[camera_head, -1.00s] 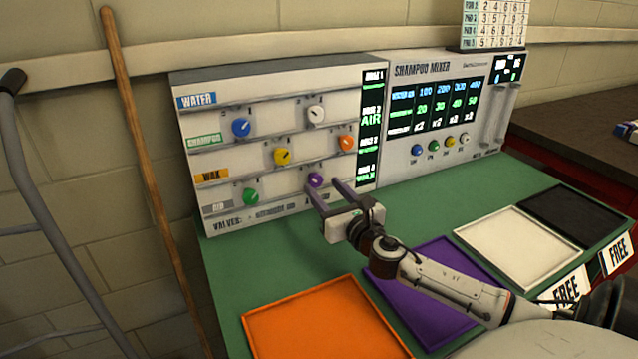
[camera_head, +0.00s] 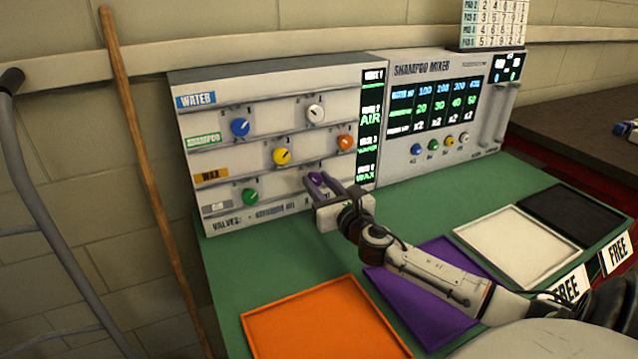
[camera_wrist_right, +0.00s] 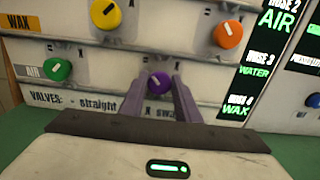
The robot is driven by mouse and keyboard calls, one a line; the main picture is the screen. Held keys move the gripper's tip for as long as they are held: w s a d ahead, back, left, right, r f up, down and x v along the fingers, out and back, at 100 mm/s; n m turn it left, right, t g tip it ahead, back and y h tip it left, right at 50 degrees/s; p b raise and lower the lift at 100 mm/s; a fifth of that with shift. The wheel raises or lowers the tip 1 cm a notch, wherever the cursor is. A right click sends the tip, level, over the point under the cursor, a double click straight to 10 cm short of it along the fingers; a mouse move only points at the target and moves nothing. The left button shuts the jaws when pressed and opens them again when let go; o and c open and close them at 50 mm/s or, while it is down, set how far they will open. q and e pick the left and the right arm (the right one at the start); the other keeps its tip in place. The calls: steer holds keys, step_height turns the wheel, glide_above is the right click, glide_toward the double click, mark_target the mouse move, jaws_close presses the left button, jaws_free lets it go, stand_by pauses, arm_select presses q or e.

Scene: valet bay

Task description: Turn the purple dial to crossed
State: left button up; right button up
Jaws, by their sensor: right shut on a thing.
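The purple dial (camera_wrist_right: 159,84) sits low on the valve panel (camera_head: 270,215), to the right of the green dial, with a small white pointer mark. My right gripper (camera_head: 328,181) is at the panel front with its two fingers on either side of the purple dial, shut on it. The right wrist view shows the fingertips (camera_wrist_right: 160,88) flanking the dial. In the head view the gripper partly covers the dial (camera_head: 316,179). The label under the dial is partly hidden by the fingers. My left gripper is not in view.
Other dials are close by: green (camera_head: 250,196), yellow (camera_head: 282,156), orange (camera_head: 345,142), blue (camera_head: 240,127) and white (camera_head: 315,112). The shampoo mixer (camera_head: 440,100) stands to the right. Orange (camera_head: 250,322), purple (camera_head: 470,334), white (camera_head: 462,232) and black (camera_head: 610,238) trays lie on the green counter (camera_head: 225,270).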

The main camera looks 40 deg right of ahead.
steer(key=m, duration=0.4)
steer(key=shift+m, duration=0.3)
steer(key=m, duration=0.4)
steer(key=shift+d+m+p, duration=0.1)
steer(key=shift+m+p, duration=0.2)
steer(key=shift+p, duration=0.05)
steer(key=m, duration=0.4)
steer(key=shift+f+m+p, duration=0.1)
steer(key=shift+m+p, duration=0.2)
steer(key=shift+p, duration=0.1)
steer(key=shift+d+f+m+p, duration=0.1)
steer(key=shift+m+p, duration=0.35)
steer(key=shift+m, duration=1.55)
steer(key=o, duration=1)
steer(key=shift+s, duration=0.1)
